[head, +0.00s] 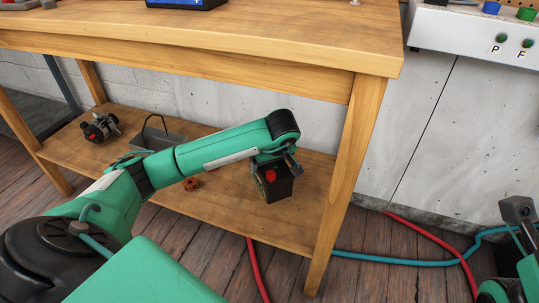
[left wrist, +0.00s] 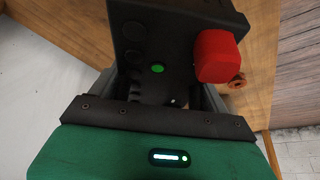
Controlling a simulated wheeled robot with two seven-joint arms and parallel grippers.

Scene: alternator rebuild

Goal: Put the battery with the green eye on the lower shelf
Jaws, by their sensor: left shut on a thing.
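The battery (head: 276,188) is a dark block with a red terminal cap. In the left wrist view the battery (left wrist: 130,35) fills the space ahead of my gripper, and its round green eye (left wrist: 157,69) shows beside the red cap (left wrist: 215,55). My left gripper (head: 277,162) reaches in under the bench top and is shut on the battery from above. The battery is over the right part of the wooden lower shelf (head: 225,220); I cannot tell whether its base touches the shelf. My right gripper (head: 518,212) is at the right edge, away from the bench, its jaws unclear.
On the lower shelf are a dark mechanical part (head: 100,127) at the left, a grey open box with a handle (head: 165,135), and a small orange-brown part (head: 191,184). The bench leg (head: 345,185) stands right of the battery. Red (head: 430,232) and teal (head: 400,262) hoses lie on the floor.

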